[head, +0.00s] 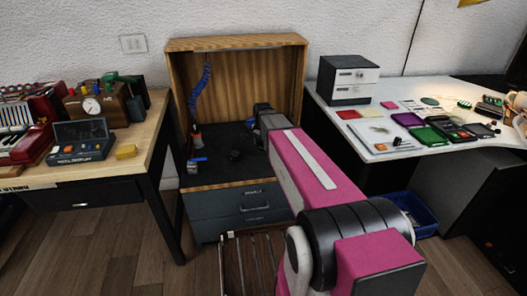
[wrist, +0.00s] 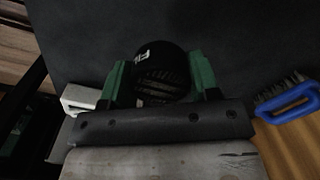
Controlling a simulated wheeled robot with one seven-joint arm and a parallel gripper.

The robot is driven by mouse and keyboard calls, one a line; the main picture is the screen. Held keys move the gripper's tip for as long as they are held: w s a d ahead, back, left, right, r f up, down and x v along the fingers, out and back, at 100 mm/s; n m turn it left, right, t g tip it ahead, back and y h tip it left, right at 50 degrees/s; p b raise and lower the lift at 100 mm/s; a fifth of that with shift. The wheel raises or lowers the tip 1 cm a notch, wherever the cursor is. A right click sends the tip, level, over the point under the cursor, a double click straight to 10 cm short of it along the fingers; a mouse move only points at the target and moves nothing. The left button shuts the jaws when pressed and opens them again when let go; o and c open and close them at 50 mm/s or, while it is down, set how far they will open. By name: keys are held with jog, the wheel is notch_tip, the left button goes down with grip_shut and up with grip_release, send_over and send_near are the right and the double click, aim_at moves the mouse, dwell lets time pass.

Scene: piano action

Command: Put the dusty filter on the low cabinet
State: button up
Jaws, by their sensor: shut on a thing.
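The filter (wrist: 160,66) is a round black thing with white lettering and a ribbed side, seen in the wrist view. My gripper (wrist: 160,78) is shut on it, with a green finger at each side. The low cabinet (head: 232,208) stands in the middle of the head view, with a dark top, grey drawers and a wooden back and sides. My gripper end reaches over its top. My pink arm covers the right part of the cabinet. I cannot tell whether the filter touches the dark top.
A blue-handled brush (wrist: 288,103) lies by the cabinet's front-left corner. A coiled blue hose (head: 200,90) hangs at the cabinet's back left. A wooden bench (head: 158,115) with tools stands left, and a white table (head: 385,150) with trays stands right.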

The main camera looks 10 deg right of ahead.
aim_at(263, 155)
jog(key=shift+w+d+f, duration=0.4)
jog(key=shift+w, duration=0.15)
jog(key=shift+f, duration=2)
jog(key=shift+f, duration=0.1)
jog(key=o, duration=0.9)
notch_tip(263, 155, up, 12)
jog(key=shift+s, duration=0.15)
jog(key=s+f+n, duration=0.4)
jog(key=s+n, duration=0.1)
jog(key=s, duration=0.5)
jog(key=s+f+n, duration=0.5)
jog(key=s+n, duration=0.1)
jog(key=s, duration=0.5)
jog(key=shift+f, duration=0.2)
